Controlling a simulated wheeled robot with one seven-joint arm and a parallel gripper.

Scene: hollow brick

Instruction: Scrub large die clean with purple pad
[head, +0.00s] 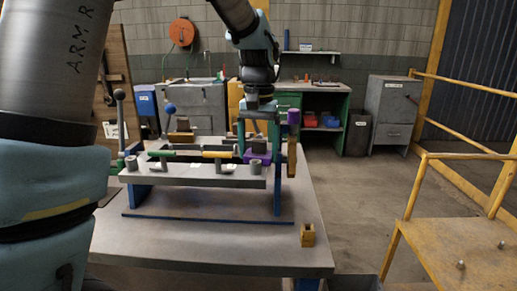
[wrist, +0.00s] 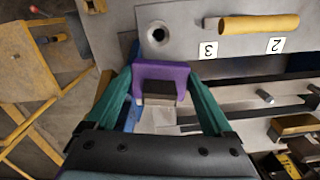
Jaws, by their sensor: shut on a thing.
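My gripper (head: 257,137) reaches down over the right end of the raised grey bench plate. Its green fingers are shut on the purple pad (wrist: 163,69), which also shows low between them in the head view (head: 257,157). A dark grey block (wrist: 160,88) shows right beside the pad between the fingers; I cannot tell whether it is part of the pad. A grey round piece with a dark hole (wrist: 157,34) stands on the plate just beyond the pad. I cannot tell which piece is the large die, or whether the pad touches it.
A yellow bar (head: 216,154) and a green bar (head: 161,153) lie along the plate (head: 205,177). A purple-topped upright part (head: 293,117) stands close right of my gripper. A small wooden block (head: 307,236) sits on the table, whose front is mostly clear. Yellow railings (head: 408,190) stand at right.

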